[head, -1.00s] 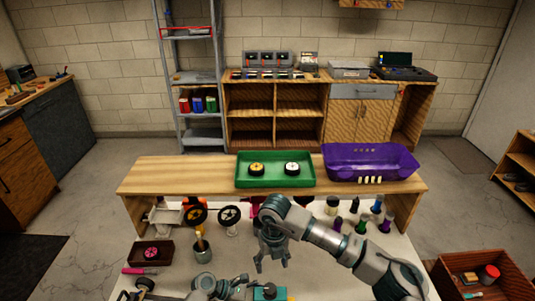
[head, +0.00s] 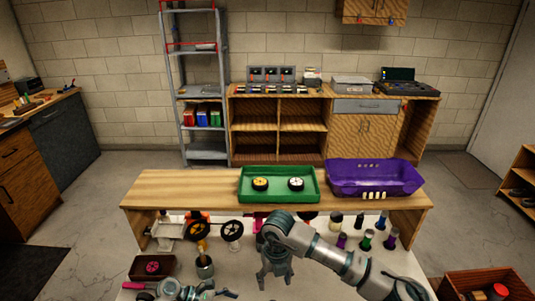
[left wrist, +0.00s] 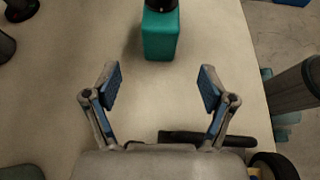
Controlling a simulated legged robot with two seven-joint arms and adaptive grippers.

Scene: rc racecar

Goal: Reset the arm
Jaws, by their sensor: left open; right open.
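My right gripper (head: 275,278) is open and empty, pointing down over the white table, below the green tray. My left arm shows only in part at the bottom left of the head view. My left gripper (left wrist: 160,90) is open in the left wrist view, with nothing between its fingers. A teal block (left wrist: 160,35) with a black top stands on the table beyond its fingertips, apart from them. A dark wheel (left wrist: 270,165) is partly visible at the lower right of that view.
A wooden shelf over the table carries a green tray (head: 279,199) with two wheels and a purple bin (head: 375,183). A small brown box (head: 137,267) holds a pink wheel.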

